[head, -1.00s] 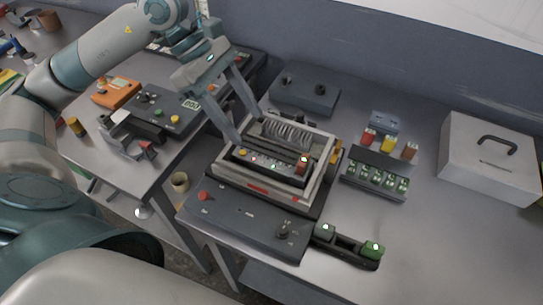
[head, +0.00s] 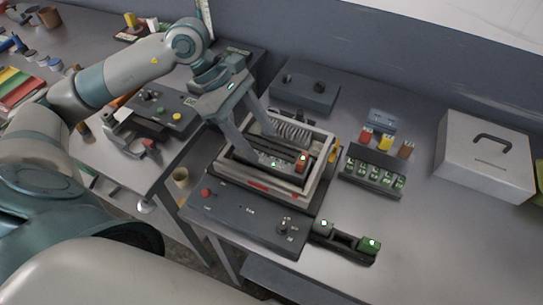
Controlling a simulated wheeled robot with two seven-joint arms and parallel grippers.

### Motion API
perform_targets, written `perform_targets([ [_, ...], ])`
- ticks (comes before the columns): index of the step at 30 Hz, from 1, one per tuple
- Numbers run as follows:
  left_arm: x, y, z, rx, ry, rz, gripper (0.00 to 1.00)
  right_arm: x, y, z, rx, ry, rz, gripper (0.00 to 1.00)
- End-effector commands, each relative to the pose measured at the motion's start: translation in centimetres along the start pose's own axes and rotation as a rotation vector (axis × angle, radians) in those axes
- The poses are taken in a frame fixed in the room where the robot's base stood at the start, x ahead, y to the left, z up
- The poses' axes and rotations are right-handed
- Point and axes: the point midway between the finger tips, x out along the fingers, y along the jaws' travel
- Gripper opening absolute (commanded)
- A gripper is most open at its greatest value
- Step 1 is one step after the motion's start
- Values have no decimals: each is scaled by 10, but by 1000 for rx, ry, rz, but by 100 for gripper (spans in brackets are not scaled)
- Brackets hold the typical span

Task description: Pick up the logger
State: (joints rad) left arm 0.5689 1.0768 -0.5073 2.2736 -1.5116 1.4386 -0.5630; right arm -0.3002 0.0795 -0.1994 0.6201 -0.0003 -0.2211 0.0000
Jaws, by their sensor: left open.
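An open light-framed pan (head: 312,190) stands on a dark control unit at the centre. Inside it are a coil of grey rings and a dark bar with small lit lights (head: 272,162). A small red-orange block with a light (head: 301,163) is at the bar's right end; it may be the logger, but I cannot tell for certain. My left gripper (head: 268,154) is open, pointing down over the pan, with its fingertips by the bar and left of the red-orange block. I cannot tell whether they touch anything. My right gripper is out of view.
A dark holder with two green lit blocks (head: 346,240) lies in front right. A dark rack (head: 372,180) with several green pieces stands right of the pan, and a white handled box (head: 484,160) farther right. A dark box (head: 305,86) stands behind. The front right bench is clear.

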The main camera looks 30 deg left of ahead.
Motion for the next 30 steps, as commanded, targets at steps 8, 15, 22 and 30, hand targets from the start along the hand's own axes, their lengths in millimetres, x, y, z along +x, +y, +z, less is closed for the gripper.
perform_targets([
  [8,29,0,4,-1,-2,-6,56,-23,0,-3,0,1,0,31],
  [15,45,1,2,0,0,-2,56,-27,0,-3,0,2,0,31],
  [22,45,1,2,0,0,-1,56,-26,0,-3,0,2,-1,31],
  [30,44,1,2,1,0,-1,35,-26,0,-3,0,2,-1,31],
])
